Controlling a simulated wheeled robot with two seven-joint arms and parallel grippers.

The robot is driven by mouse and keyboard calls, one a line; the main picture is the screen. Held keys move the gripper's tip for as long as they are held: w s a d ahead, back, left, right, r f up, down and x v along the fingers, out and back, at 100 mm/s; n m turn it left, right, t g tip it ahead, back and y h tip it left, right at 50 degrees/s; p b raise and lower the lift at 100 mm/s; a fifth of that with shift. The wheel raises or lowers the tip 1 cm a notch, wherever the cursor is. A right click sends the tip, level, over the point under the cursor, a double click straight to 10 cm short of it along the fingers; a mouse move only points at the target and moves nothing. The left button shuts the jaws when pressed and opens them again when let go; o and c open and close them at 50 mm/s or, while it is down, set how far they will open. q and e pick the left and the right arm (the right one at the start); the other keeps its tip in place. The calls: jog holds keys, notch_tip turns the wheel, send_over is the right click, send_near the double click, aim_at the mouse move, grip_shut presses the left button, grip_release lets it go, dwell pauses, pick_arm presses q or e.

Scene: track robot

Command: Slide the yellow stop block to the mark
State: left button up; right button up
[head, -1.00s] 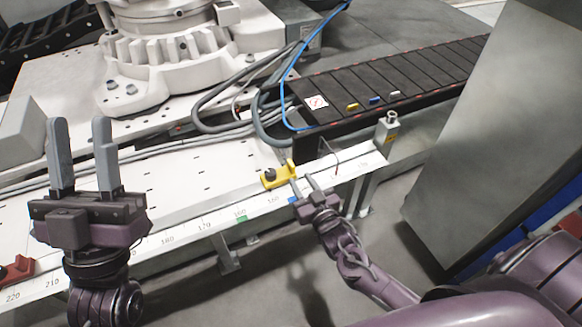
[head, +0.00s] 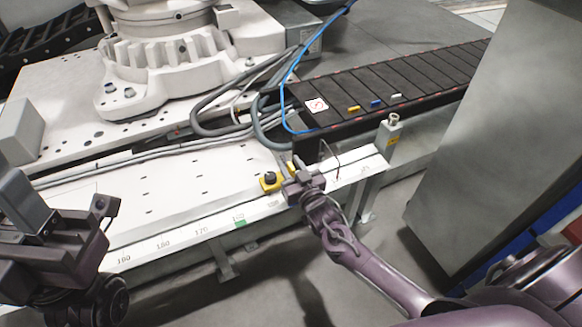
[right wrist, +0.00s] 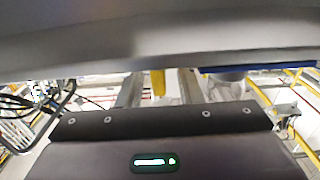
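The yellow stop block (head: 269,182) with a black knob sits on the front edge of the white, numbered rail (head: 190,240). A green mark (head: 240,224) is on the rail's front face, to the left of the block. My right gripper (head: 292,168) is at the block's right end. In the right wrist view, its two grey fingers stand apart on either side of a yellow upright part (right wrist: 158,83), with gaps visible on both sides. My left gripper (head: 20,195) is at the left edge, partly cut off and away from the block; its finger opening is unclear.
A black conveyor (head: 400,85) with small coloured pieces stands behind the rail. Blue and grey cables (head: 262,118) hang near its end. A large grey cabinet (head: 490,140) is at right. The rail left of the block looks clear.

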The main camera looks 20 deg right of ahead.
grip_shut()
dwell(0.3)
jog(key=shift+d+r, duration=0.1)
jog(key=shift+d, duration=0.45)
jog(key=d, duration=1.8)
jog(key=shift+w, duration=0.35)
jog(key=shift+d, duration=0.5)
